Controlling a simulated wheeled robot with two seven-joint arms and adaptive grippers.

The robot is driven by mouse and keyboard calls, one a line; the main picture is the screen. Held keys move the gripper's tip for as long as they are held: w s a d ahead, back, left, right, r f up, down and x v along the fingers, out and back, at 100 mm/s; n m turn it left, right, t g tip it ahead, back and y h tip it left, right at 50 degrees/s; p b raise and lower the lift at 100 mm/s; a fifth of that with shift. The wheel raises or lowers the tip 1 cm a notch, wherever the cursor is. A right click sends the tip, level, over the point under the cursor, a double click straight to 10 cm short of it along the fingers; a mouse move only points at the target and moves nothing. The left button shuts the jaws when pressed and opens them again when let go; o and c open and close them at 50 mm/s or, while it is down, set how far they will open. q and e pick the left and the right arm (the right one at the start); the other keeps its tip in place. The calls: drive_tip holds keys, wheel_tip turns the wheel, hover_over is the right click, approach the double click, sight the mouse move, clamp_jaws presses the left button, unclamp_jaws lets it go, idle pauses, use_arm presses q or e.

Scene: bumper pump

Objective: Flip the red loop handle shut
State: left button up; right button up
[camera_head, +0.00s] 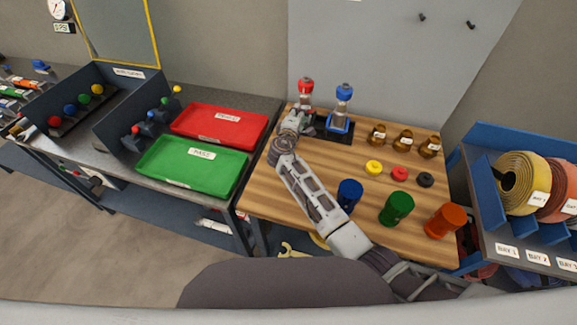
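A red-topped pump (306,87) stands at the back left of the wooden table, on a dark base. Its red loop handle cannot be made out clearly; my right gripper covers the lower front of the pump. A blue-topped pump (344,92) stands just to its right, with its blue loop handle (338,125) showing at the front, low near the base. My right gripper (300,117) is directly in front of the red-topped pump, touching or very close to it. Its fingers are too small and overlapped to show whether they are open or shut. My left gripper is out of view.
Brown jars (403,140) stand at the back right. Yellow (374,167), red (400,173) and black discs lie before them. Blue (349,194), green (396,208) and orange (445,220) cylinders stand near the front edge. Red (222,124) and green trays (190,166) lie left.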

drive_tip(key=shift+s+f+t+b, duration=0.15)
drive_tip(key=shift+f+t+b, duration=0.3)
drive_tip(key=shift+b, duration=0.7)
